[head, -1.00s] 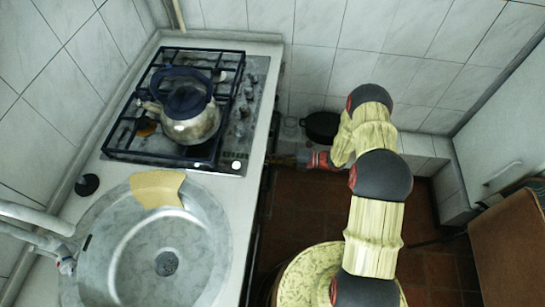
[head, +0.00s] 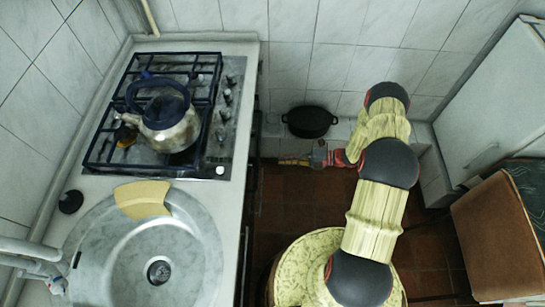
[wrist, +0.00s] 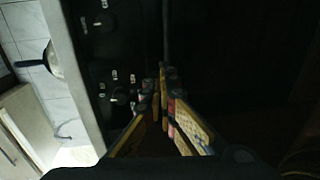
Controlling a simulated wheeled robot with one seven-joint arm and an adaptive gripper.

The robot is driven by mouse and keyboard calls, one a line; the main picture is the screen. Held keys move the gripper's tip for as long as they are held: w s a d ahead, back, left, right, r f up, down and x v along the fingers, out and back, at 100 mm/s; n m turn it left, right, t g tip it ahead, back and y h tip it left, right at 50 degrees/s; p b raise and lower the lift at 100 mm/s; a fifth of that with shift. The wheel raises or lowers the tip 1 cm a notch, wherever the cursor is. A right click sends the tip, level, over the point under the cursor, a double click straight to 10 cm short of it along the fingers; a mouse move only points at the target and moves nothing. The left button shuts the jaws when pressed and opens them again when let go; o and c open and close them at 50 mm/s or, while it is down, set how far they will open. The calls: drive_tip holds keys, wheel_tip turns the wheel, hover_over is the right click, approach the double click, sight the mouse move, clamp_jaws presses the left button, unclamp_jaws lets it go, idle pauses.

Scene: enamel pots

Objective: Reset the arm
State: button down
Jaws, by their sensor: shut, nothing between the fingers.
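My arm reaches from the lower right of the head view, over the floor to the right of the counter. My gripper (head: 284,162) is at its end, low beside the counter's right side, pointing left. It is small in the head view. In the wrist view my gripper (wrist: 163,72) shows its yellow-sided fingers drawn together at the tips, with nothing held between them. A dark surface lies ahead of them there.
A kettle (head: 170,128) stands on the black stove (head: 207,110). A round sink (head: 195,245) with a tan piece (head: 142,198) on its rim is nearer. A black pot (head: 310,121) is by the back wall. A brown box-like piece (head: 497,240) stands right.

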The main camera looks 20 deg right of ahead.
drive_tip(key=shift+s+d, duration=0.2)
drive_tip(key=shift+d, duration=0.4)
